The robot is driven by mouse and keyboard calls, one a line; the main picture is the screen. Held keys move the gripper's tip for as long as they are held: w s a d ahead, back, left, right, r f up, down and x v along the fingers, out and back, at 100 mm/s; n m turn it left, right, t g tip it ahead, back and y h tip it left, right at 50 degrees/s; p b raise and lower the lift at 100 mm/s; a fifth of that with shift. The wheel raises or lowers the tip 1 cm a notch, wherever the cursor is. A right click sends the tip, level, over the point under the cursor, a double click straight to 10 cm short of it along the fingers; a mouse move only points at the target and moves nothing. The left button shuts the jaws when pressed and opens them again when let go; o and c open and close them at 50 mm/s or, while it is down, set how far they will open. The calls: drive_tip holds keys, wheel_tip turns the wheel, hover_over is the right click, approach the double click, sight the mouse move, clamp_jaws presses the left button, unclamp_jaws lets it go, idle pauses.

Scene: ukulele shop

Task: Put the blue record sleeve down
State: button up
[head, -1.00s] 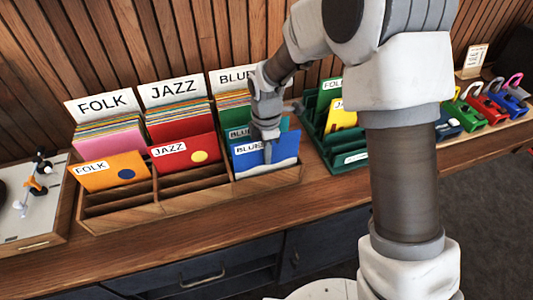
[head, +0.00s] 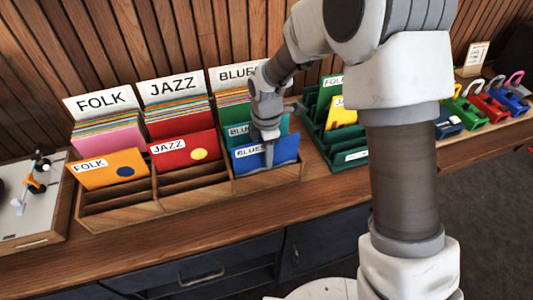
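The blue record sleeve (head: 283,152) with a "BLUES" label stands in the front part of the wooden rack's (head: 160,209) right-hand section, under the BLUES card (head: 232,78). A green sleeve (head: 284,124) stands just behind it. My gripper (head: 268,155) points down at the top of the blue sleeve, with a finger showing in front of its face. The other finger is hidden behind the sleeve, so whether the fingers press on it cannot be seen.
The FOLK section holds an orange sleeve (head: 106,169) and the JAZZ section a red one (head: 178,150). A green crate (head: 345,155) stands close on the right. A turntable (head: 32,210) is at the left. Several coloured tags or locks stand far right.

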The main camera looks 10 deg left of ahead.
wheel_tip(320, 180, up, 13)
drive_tip(key=shift+r+p, duration=0.1)
drive_tip(key=shift+p, duration=0.5)
drive_tip(key=s+d+r+m+t, duration=0.3)
drive_tip(key=s+d+r+m, duration=0.4)
drive_tip(key=d+r+m, duration=0.5)
drive_tip(key=s+d+m+t, duration=0.2)
drive_tip(key=s+d+m, duration=0.7)
drive_tip(key=s+m, duration=0.2)
drive_tip(key=shift+s+d+r+t, duration=0.15)
drive_tip(key=shift+s+r+t, duration=0.2)
drive_tip(key=shift+s, duration=0.4)
